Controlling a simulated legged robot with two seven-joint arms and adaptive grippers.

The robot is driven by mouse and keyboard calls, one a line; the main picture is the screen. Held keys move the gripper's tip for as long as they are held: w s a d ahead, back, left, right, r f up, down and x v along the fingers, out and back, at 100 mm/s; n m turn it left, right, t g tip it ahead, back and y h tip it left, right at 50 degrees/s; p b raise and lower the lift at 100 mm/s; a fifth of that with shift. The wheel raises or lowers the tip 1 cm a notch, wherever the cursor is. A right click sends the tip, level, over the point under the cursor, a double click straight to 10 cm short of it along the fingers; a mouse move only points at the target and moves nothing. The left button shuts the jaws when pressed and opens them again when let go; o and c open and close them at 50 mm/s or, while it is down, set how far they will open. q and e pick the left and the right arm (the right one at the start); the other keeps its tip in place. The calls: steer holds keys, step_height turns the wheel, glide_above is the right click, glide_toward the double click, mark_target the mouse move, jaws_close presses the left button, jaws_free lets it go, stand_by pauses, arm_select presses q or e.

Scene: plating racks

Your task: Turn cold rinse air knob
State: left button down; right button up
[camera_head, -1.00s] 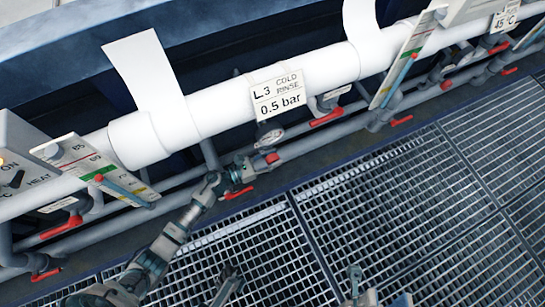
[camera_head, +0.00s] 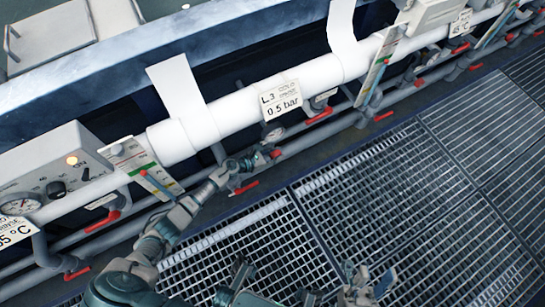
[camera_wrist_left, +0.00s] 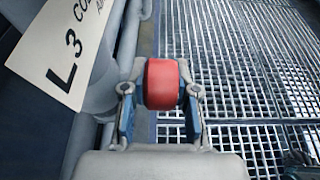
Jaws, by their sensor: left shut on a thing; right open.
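The red knob (camera_head: 276,154) sits just below the white L3 sign (camera_head: 280,101), which reads 0.5 bar and, a second ago, COLD RINSE. My left gripper (camera_head: 262,159) is at the knob. In the left wrist view the red knob (camera_wrist_left: 162,76) lies between the two fingers of my left gripper (camera_wrist_left: 160,92), which is shut on it. The L3 sign (camera_wrist_left: 65,52) is partly cut off there. My right gripper (camera_head: 367,281) is open and empty over the floor grating at the bottom of the head view.
A thick white pipe (camera_head: 235,110) runs diagonally above the knob, with thinner grey pipes and red valve handles (camera_head: 243,187) below. A control box (camera_head: 50,168) with an orange light and gauge stands at the left. Metal floor grating (camera_head: 390,190) fills the lower right.

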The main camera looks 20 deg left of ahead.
arm_select(q)
steer(key=shift+w+r, duration=0.15)
steer(key=shift+r, duration=0.05)
steer(key=c, duration=1.2)
jaws_free()
steer(key=shift+o, duration=0.2)
steer(key=shift+f, duration=0.1)
